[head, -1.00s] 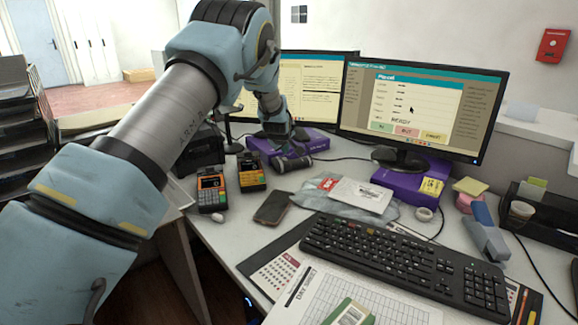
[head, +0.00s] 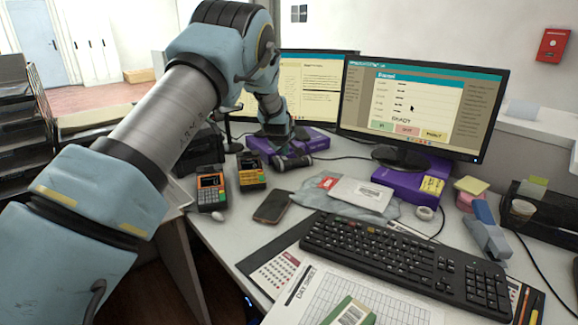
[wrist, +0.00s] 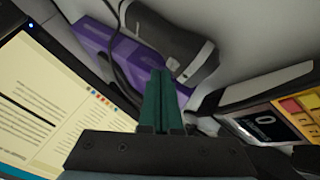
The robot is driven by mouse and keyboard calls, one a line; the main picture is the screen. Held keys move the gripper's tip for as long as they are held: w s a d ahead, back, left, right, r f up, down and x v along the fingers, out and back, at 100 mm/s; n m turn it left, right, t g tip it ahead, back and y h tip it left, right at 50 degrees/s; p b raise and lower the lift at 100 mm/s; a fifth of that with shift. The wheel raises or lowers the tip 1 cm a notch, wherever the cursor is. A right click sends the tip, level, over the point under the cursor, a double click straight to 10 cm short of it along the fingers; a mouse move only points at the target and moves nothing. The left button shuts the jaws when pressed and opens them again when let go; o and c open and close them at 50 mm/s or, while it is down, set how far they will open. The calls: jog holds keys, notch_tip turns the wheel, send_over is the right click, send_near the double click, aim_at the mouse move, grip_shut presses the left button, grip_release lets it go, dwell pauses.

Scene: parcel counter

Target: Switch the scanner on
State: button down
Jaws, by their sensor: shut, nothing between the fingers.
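A dark, rounded device that looks like the scanner (head: 291,162) lies on the desk in front of the left monitor's purple box (head: 312,139). In the wrist view the scanner (wrist: 171,43) is black and grey, beside the purple box (wrist: 105,42), with a dark cable near it. My gripper (head: 277,143) is small and partly hidden in the head view, just behind the scanner. In the wrist view my gripper's green fingers (wrist: 158,73) are shut together and empty. Their tips overlap the scanner's near edge; I cannot tell whether they touch. No switch can be made out.
An orange card terminal (head: 212,190) and a yellow-edged one (head: 251,172) stand at the desk's left. A phone (head: 272,207), a keyboard (head: 401,262) and a white packet (head: 360,193) lie in front. The left monitor (head: 300,88) stands close behind my gripper.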

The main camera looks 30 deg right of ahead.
aim_at(285, 160)
jog(key=shift+f+b, duration=0.35)
jog(key=shift+f, duration=0.1)
dwell(0.6)
jog(key=shift+r, duration=0.1)
jog(key=shift+r+p, duration=0.45)
jog(key=shift+r, duration=0.4)
jog(key=shift+r, duration=0.1)
notch_tip(285, 160, up, 6)
jog(key=p, duration=0.3)
dwell(0.4)
